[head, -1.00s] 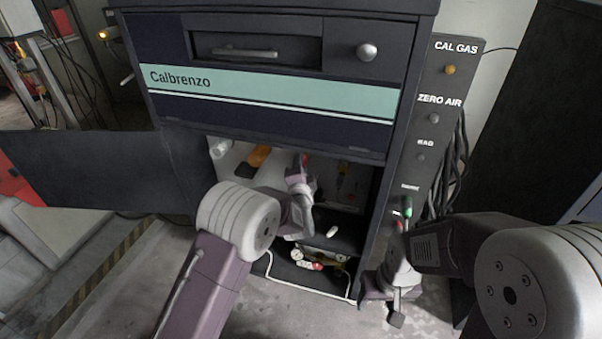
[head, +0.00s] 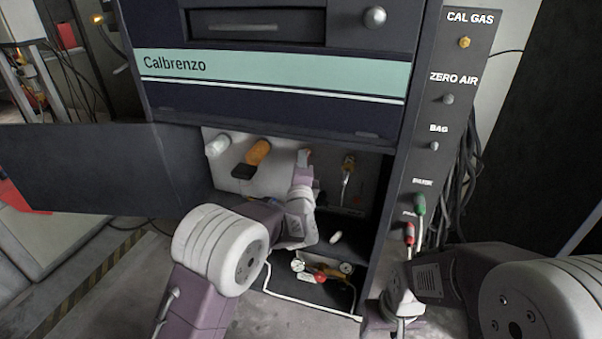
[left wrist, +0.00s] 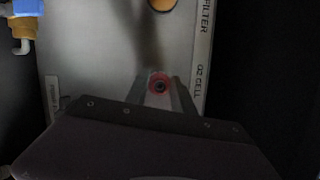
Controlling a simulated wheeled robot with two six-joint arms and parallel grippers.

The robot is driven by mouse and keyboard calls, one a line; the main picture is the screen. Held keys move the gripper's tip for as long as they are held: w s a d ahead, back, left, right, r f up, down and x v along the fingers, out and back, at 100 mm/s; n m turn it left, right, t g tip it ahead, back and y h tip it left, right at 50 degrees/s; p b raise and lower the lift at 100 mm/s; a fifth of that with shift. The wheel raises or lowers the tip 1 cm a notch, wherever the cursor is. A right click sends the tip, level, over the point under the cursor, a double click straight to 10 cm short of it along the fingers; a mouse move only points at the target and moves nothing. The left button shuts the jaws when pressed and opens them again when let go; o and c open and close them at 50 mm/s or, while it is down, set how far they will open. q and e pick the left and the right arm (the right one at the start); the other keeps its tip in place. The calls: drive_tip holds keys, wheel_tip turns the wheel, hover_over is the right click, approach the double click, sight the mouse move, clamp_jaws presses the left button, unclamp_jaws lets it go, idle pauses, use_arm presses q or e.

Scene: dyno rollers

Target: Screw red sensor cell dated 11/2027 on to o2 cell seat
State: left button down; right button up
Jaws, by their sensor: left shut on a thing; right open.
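My left gripper (head: 303,160) reaches into the open lower compartment of the cabinet and is shut on a small red cell (head: 308,152). In the left wrist view, the red cell (left wrist: 160,86) sits between the fingertips, close to the panel by the "O2 CELL" label (left wrist: 199,82). The seat is hidden behind the cell, and I cannot tell whether the two touch. The date on the cell is not readable. My right gripper (head: 398,322) is low at the right of the cabinet, apart from the cell; its fingers are hardly visible.
An orange-and-black part (head: 257,153) and a white cylinder (head: 217,146) are on the inner panel, left of my left gripper. A white piece (head: 336,237) lies on the shelf, with gauges (head: 320,274) below. The open door (head: 95,170) extends left; hoses (head: 418,215) hang at right.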

use_arm(q)
drive_tip(key=m+b, duration=0.1)
drive_tip(key=m+t+b, duration=0.1)
drive_tip(key=b, duration=0.1)
drive_tip(key=m+b, duration=0.2)
drive_tip(key=shift+a+r, duration=0.2)
drive_tip(key=shift+r, duration=0.1)
drive_tip(key=shift+r+m+t+h+b, duration=0.15)
drive_tip(key=shift+m+t+h+b, duration=0.2)
drive_tip(key=shift+m, duration=0.25)
drive_tip(key=shift+r, duration=0.15)
drive_tip(key=c, duration=1)
unclamp_jaws()
drive_tip(key=shift+d+f, duration=0.1)
drive_tip(key=shift+f, duration=0.1)
drive_tip(key=shift+f, duration=0.1)
